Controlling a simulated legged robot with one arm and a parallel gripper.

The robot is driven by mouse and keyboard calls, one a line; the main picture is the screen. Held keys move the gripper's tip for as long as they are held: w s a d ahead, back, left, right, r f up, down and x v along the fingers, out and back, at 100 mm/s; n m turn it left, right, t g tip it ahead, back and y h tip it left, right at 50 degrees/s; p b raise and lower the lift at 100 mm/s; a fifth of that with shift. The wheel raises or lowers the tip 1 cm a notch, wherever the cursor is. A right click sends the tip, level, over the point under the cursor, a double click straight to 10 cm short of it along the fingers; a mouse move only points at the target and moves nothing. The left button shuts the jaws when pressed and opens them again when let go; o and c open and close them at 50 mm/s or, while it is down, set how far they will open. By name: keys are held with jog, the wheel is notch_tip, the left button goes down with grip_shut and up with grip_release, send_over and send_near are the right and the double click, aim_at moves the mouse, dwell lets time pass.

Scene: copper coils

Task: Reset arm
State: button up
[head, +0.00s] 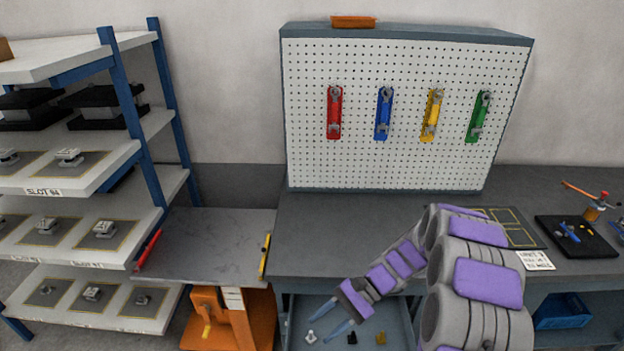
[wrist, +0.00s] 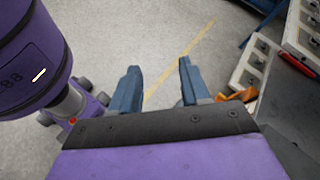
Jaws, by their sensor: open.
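My arm, grey with purple pads, reaches forward and left from the lower right of the head view. My gripper (head: 328,319) is at its end, above the open drawer under the workbench. In the wrist view my gripper (wrist: 160,88) shows two blue fingers standing apart, with nothing between them. Beyond them is bare floor with a yellow line (wrist: 185,60).
The workbench (head: 340,230) carries a pegboard (head: 410,70) with coloured tool holders. An open drawer (head: 405,320) holds several small parts. A shelf rack (head: 80,165) stands at left, an orange unit (head: 210,315) below the side table (head: 205,245).

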jog(key=s+d+r+n+h+b, duration=0.25)
jog(key=s+r+n+h, duration=0.45)
jog(key=s, duration=0.6)
jog(key=s+d+r+t+h+b, duration=0.1)
jog(key=s+d+t+h, duration=0.1)
jog(key=s+d, duration=0.2)
jog(key=s+d+t+h+b, duration=0.1)
jog(key=s+d, duration=0.3)
jog(key=s, duration=0.5)
jog(key=shift+s+r+n+t+h+b, duration=0.25)
jog(key=shift+r+n+t+h+b, duration=0.2)
jog(key=shift+t, duration=0.35)
jog(key=shift+c, duration=0.4)
